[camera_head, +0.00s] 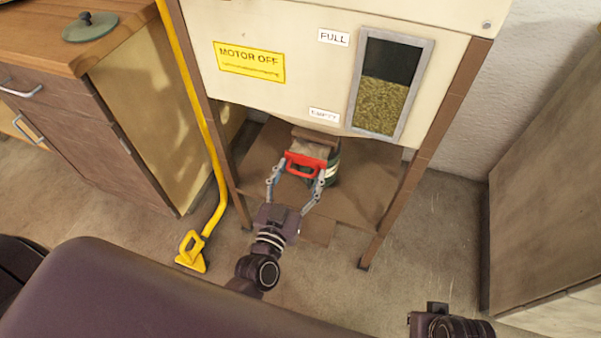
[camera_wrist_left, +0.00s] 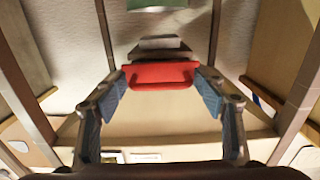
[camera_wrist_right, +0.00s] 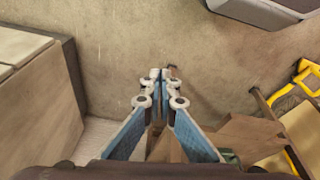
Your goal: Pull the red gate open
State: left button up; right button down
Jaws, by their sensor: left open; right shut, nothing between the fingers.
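The red gate (camera_head: 305,164) shows as a red handle-like plate with a slot, below the cream hopper and in front of a brown spout. In the left wrist view the red gate (camera_wrist_left: 160,75) lies across the middle. My left gripper (camera_head: 295,172) is open, with one finger at each side of the red gate. In the left wrist view the fingers of my left gripper (camera_wrist_left: 160,90) stand close to its two ends; I cannot tell whether they touch. My right gripper (camera_wrist_right: 160,75) is shut and empty, over bare floor, away from the gate.
The cream hopper (camera_head: 300,60) stands on brown legs, with a window (camera_head: 385,85) showing grain. A dark green container (camera_head: 330,172) is partly hidden behind the gate. A yellow pipe (camera_head: 205,130) runs down the left leg. A wooden cabinet (camera_head: 75,120) stands left, a grey-brown box (camera_head: 555,190) right.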

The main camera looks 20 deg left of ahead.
pick_arm(q)
jog(key=shift+c, duration=0.2)
